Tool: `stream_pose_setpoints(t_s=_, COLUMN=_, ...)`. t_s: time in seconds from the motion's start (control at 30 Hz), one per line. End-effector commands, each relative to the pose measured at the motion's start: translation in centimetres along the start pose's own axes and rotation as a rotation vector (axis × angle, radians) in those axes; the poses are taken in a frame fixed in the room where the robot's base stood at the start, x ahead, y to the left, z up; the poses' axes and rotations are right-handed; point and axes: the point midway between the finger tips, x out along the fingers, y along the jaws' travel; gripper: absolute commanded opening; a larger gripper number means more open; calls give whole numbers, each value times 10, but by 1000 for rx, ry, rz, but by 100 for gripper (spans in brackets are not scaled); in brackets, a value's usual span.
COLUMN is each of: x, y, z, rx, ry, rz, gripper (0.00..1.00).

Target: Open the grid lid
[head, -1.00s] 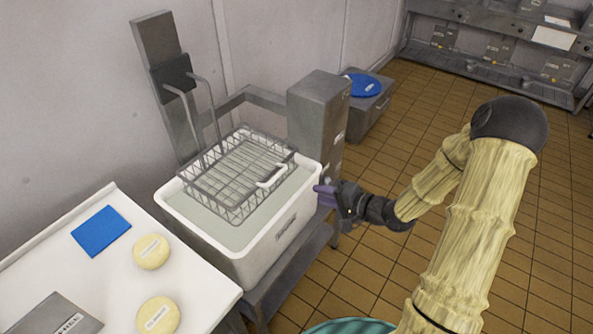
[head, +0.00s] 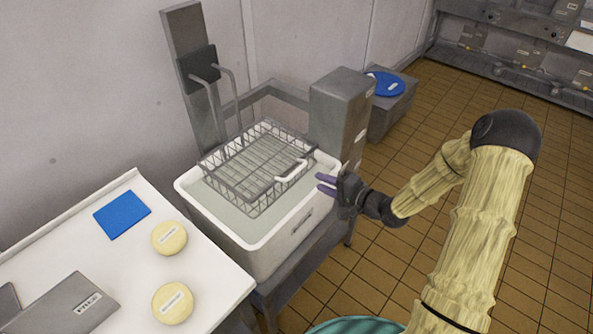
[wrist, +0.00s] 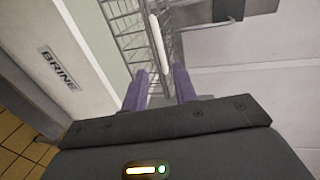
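The grid lid (head: 258,158) is the top of a wire basket (head: 262,200) that sits in a white tub of pale liquid (head: 215,215). The lid lies flat and closed. Its white bar handle (head: 291,170) is on the side nearest my gripper. My gripper (head: 326,185) is at the tub's right rim, to the right of the handle and apart from it. In the wrist view the purple fingers (wrist: 160,85) are spread apart with nothing between them, and the white handle (wrist: 157,45) shows ahead of them.
The tub carries a "BRINE" label (wrist: 58,68). A grey post (head: 340,115) stands close behind the gripper. A white table (head: 70,235) at left holds two round cheeses (head: 169,238) and a blue cloth or board (head: 122,214). Tiled floor at right is open.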

Motion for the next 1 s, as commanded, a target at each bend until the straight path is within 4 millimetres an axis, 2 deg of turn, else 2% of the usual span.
stream_pose_setpoints(t_s=0.1, x=23, y=-1, z=2, rx=-2, ry=-5, rz=-1, gripper=28)
stream_pose_setpoints(t_s=0.53, x=94, y=-1, z=0, rx=-1, ry=-1, rz=-1, gripper=28)
stream_pose_setpoints(t_s=0.7, x=106, y=0, z=0, rx=-1, ry=1, rz=0, gripper=28)
stream_pose_setpoints(t_s=0.97, x=107, y=0, z=-1, rx=0, ry=2, rz=0, gripper=28)
stream_pose_setpoints(t_s=1.0, x=106, y=0, z=-1, rx=0, ry=2, rz=0, gripper=23)
